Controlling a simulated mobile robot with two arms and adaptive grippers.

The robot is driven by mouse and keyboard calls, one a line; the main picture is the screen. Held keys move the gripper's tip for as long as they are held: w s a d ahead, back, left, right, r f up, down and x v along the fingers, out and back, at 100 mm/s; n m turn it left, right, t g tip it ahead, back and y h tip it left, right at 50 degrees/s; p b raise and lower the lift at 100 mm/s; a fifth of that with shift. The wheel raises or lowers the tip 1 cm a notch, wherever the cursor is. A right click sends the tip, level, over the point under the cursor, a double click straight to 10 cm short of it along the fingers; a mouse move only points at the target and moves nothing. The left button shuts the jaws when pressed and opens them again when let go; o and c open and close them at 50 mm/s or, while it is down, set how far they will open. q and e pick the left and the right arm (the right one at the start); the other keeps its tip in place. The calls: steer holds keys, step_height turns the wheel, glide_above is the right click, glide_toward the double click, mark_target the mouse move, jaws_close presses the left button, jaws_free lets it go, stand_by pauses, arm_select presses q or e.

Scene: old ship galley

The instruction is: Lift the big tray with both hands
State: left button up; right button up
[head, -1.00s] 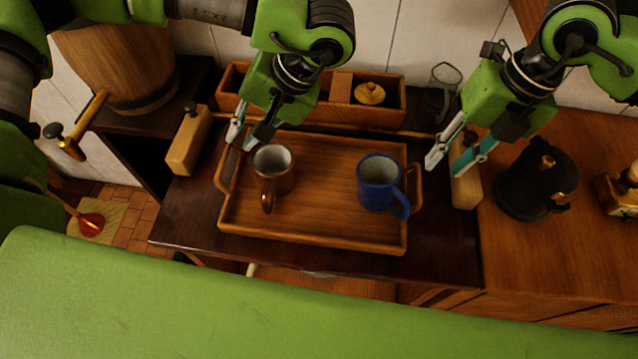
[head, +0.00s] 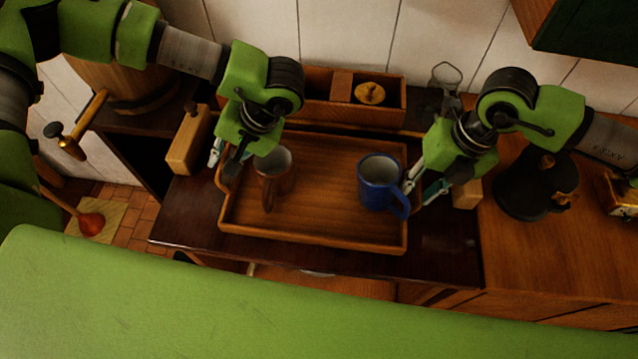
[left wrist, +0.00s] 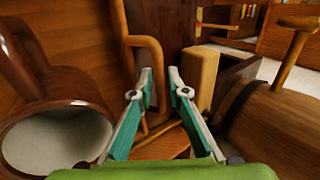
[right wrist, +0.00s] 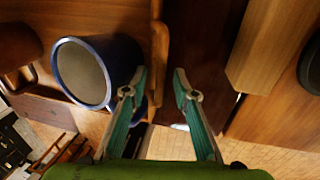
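The big wooden tray (head: 320,232) sits on the dark counter with a brown mug (head: 274,172) and a blue mug (head: 378,182) standing in it. My left gripper (head: 225,162) is at the tray's left handle. In the left wrist view its fingers (left wrist: 160,72) are apart, with the left handle (left wrist: 156,58) showing between them. My right gripper (head: 418,190) is at the tray's right end, beside the blue mug. In the right wrist view its fingers (right wrist: 159,74) are apart, with the right handle (right wrist: 161,50) showing between them. My grippers partly hide both handles in the head view.
Wooden blocks stand left (head: 188,142) and right (head: 467,194) of the tray. A wooden box (head: 320,110) with compartments is behind it. A black pot (head: 535,185) stands on the right counter, and a wooden barrel (head: 120,75) is at the left. Dark counter (head: 445,245) is bare at front right.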

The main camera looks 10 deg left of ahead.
arm_select(q)
jaws_close()
arm_select(e)
jaws_close()
arm_select(q)
steer(key=shift+w+r, duration=0.1)
steer(key=shift+r, duration=0.05)
arm_select(e)
steer(key=shift+w+r, duration=0.1)
steer(key=shift+r, duration=0.1)
